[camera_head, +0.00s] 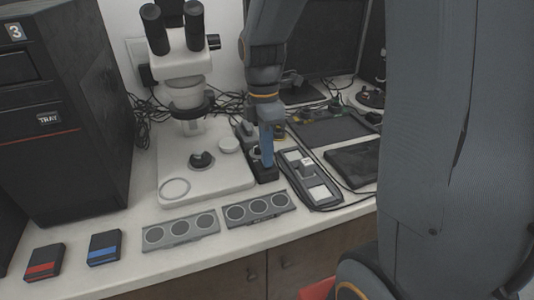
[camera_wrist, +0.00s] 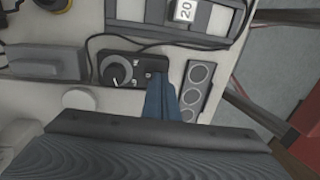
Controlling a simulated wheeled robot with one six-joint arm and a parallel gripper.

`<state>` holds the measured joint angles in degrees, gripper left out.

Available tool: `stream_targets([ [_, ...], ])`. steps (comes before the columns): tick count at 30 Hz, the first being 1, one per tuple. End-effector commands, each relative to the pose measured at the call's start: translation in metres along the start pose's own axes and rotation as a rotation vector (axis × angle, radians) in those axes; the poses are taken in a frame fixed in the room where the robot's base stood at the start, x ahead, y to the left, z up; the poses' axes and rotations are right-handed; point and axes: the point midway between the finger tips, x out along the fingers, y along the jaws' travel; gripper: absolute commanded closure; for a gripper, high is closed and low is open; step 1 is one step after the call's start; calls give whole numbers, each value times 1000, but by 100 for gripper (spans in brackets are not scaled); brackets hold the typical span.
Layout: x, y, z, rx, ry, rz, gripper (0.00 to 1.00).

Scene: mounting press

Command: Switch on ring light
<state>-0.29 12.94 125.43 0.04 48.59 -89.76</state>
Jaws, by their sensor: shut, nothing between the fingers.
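A microscope (camera_head: 188,68) stands at the back with a dark ring light (camera_head: 190,108) around its lower end. A small black control box (camera_head: 267,173) sits on the bench right of the microscope base. In the wrist view the control box (camera_wrist: 118,84) has a round dial (camera_wrist: 117,71) at its left and small marks at its right. My gripper (camera_head: 267,162) points down over the box, and its blue fingers are together and empty. In the wrist view my gripper (camera_wrist: 161,80) reaches the box's right end, beside the dial. The fingertips hide part of the box; I cannot tell whether they touch it.
A grey holder with three round wells (camera_head: 258,208) and a similar holder (camera_head: 180,231) lie along the front. A long dark tray (camera_head: 308,177) is right of the control box. Cables run behind it. Red and blue labelled boxes lie front left.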

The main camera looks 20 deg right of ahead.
Motion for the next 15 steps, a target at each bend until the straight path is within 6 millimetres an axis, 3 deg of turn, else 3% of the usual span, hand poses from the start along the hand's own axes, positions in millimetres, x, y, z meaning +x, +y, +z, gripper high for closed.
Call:
stream_targets([
  [15,7,-4,0,0,0,-4,100],
])
